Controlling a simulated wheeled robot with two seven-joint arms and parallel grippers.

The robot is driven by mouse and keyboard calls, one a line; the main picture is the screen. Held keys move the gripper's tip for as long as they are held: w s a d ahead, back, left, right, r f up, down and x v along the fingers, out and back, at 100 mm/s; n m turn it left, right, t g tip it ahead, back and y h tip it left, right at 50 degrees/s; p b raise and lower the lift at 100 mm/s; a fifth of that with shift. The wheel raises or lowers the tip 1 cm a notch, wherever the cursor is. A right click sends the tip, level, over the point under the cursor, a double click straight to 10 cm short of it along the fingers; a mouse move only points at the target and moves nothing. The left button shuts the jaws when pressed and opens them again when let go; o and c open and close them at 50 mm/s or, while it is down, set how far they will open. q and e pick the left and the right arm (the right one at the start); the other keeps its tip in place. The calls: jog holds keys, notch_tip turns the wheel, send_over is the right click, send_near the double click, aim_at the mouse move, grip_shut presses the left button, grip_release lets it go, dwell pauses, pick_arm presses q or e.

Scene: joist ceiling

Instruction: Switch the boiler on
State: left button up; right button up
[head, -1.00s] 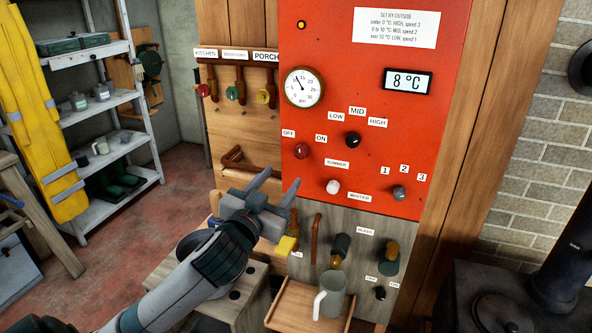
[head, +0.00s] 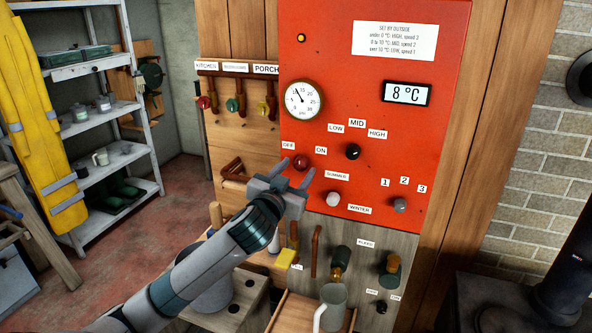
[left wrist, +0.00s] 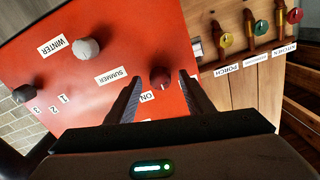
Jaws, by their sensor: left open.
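The boiler's red panel (head: 350,60) carries a dark red knob (head: 301,162) between the OFF label (head: 288,145) and the ON label (head: 321,150). The knob's pointer is too small to read. My left gripper (head: 297,170) is open just below and in front of this knob. In the left wrist view the red knob (left wrist: 160,77) shows between the two open fingertips (left wrist: 160,84), and no contact can be made out. My right gripper is out of view.
A white summer/winter knob (head: 333,199) is close to the right of my gripper. A black knob (head: 353,151), a grey knob (head: 400,205) and a round gauge (head: 303,99) are also on the panel.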

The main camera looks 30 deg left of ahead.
pick_arm(q)
jog(key=c, duration=1.1)
jog(key=shift+o, duration=0.2)
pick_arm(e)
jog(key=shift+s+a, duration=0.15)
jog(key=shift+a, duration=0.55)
